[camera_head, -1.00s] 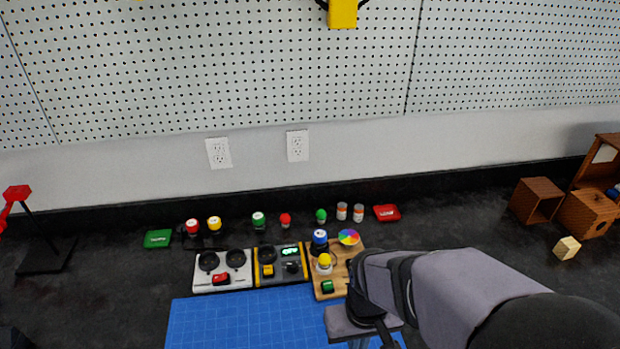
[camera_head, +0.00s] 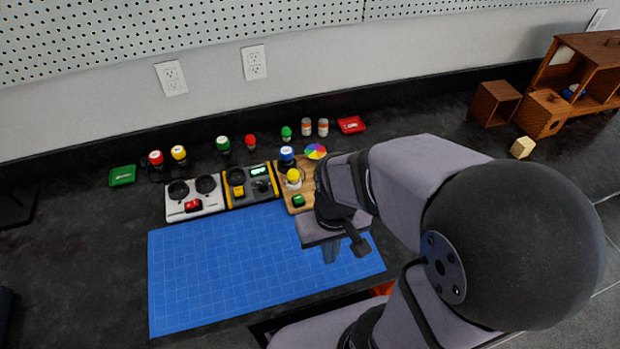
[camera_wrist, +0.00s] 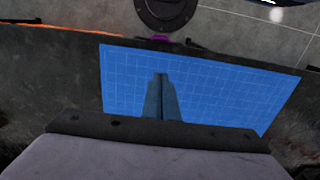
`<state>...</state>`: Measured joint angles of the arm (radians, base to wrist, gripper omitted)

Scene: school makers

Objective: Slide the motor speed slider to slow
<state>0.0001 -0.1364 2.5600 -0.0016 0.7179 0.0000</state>
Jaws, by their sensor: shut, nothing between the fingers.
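A wooden board (camera_head: 299,209) at the back edge of the blue mat carries a multicoloured wheel (camera_head: 316,151), a yellow-topped part (camera_head: 293,178) and a green block (camera_head: 298,200). My arm hides the board's right side. I cannot make out a motor speed slider for certain. A yellow and dark panel (camera_head: 250,186) with a lit green display stands left of the board. My gripper (camera_head: 331,256) points down over the right part of the mat, in front of the board. Its fingers are together and empty, and they also show in the wrist view (camera_wrist: 160,77).
The blue cutting mat (camera_head: 230,270) is clear. A pale panel with two black dials (camera_head: 207,206) stands left of the yellow panel. Several coloured-top items stand behind, with a green box (camera_head: 122,175) and a red box (camera_head: 351,125). Wooden boxes (camera_head: 545,112) stand at right.

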